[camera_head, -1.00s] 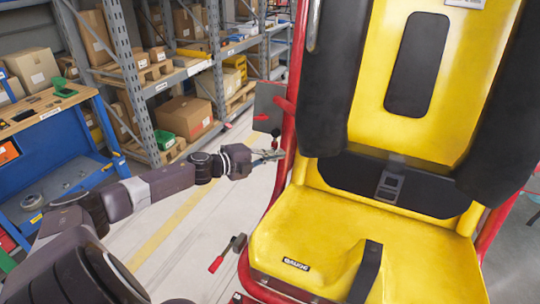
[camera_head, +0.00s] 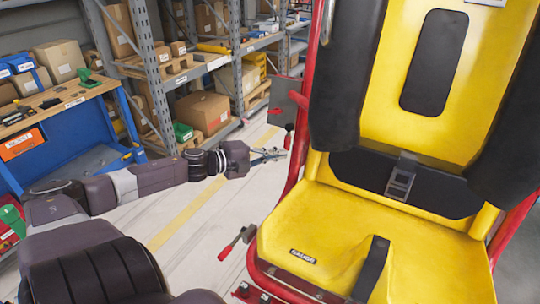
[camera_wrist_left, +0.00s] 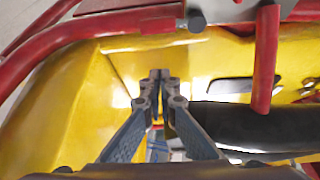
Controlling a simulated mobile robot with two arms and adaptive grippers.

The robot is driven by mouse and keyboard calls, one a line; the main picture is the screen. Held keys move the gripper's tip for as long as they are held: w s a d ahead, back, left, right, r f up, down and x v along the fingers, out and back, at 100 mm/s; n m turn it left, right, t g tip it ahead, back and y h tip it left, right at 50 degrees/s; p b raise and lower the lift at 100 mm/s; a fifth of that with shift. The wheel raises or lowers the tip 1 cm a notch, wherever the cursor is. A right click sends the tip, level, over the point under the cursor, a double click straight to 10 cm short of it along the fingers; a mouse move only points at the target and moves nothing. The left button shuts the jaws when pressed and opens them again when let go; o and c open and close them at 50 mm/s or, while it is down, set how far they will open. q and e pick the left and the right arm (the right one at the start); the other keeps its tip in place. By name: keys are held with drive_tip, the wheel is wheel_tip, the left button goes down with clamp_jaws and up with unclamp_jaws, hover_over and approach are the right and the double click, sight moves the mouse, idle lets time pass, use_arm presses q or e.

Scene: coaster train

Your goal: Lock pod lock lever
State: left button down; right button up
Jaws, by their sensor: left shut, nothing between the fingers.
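The yellow pod seat (camera_head: 360,240) with black pads stands in a red tube frame at the right of the head view. A small lever with a red handle (camera_head: 288,140) hangs below a grey plate (camera_head: 285,100) on the frame's left side. A second red-handled lever (camera_head: 226,250) sits low at the frame's left. I cannot tell which is the pod lock lever. My left gripper (camera_head: 284,154) is shut and empty, just below the upper handle; contact is unclear. In the left wrist view its fingertips (camera_wrist_left: 160,76) meet before the yellow shell. My right gripper is not in view.
Red frame tubes (camera_wrist_left: 265,60) lie close around the left gripper. A blue workbench (camera_head: 75,130) and grey shelving with cardboard boxes (camera_head: 202,112) stand at the left and back. Pale floor (camera_head: 190,240) is open between bench and pod.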

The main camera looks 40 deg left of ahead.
use_arm(q)
drive_tip(key=v, duration=0.3)
drive_tip(key=shift+p, duration=0.3)
idle(0.3)
